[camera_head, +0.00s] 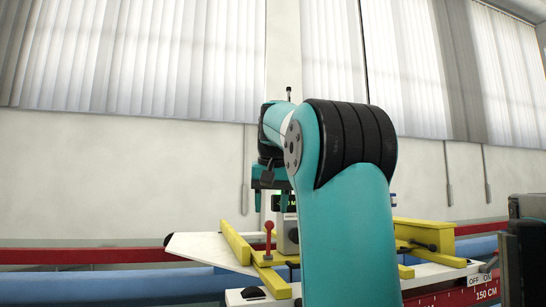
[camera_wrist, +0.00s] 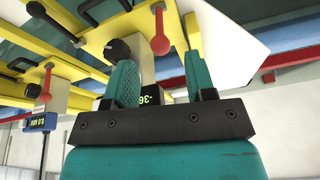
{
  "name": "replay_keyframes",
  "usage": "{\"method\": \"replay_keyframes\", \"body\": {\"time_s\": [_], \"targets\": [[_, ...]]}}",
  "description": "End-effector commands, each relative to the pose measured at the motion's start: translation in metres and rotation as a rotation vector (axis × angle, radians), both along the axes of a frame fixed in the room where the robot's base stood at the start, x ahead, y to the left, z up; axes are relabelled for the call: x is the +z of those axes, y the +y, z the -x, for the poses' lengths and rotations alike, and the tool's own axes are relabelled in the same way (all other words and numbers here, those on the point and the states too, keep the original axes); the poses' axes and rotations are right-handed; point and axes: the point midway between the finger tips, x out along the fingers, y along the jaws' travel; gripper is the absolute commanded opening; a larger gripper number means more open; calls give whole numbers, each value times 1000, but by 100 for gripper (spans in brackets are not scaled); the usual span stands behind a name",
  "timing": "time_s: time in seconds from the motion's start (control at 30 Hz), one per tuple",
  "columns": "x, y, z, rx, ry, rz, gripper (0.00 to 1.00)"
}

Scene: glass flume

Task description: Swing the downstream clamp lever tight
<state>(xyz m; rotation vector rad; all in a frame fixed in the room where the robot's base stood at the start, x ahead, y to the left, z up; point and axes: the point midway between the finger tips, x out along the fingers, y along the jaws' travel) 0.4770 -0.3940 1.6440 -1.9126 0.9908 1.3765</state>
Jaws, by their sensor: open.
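In the head view, a red-knobbed lever (camera_head: 269,227) stands upright on the yellow frame, below my gripper (camera_head: 271,203). In the wrist view, a red-ended lever (camera_wrist: 160,45) lies just beyond my open fingers (camera_wrist: 160,68), near the gap between them. No contact with it is visible. A second red-ended lever (camera_wrist: 47,75) is at the left of the wrist view. I cannot tell which lever is the downstream one. My gripper is open and nothing is seen held in it. My arm hides the middle of the frame in the head view.
Yellow bars (camera_head: 237,243) and a white plate (camera_head: 195,246) surround the lever. A grey display unit (camera_head: 286,232) stands close behind it. Red and blue rails (camera_head: 90,283) run across.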

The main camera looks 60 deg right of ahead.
Motion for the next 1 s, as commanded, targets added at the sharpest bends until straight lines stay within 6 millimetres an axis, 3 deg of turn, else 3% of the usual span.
{"method": "replay_keyframes", "body": {"time_s": [0.03,0.5,0.7,0.97,1.0], "targets": [[20,3,2,0,1,-1,50],[84,20,16,0,1,3,50],[97,23,19,1,1,1,50],[98,24,19,1,1,1,50],[97,24,19,2,2,0,41]]}}
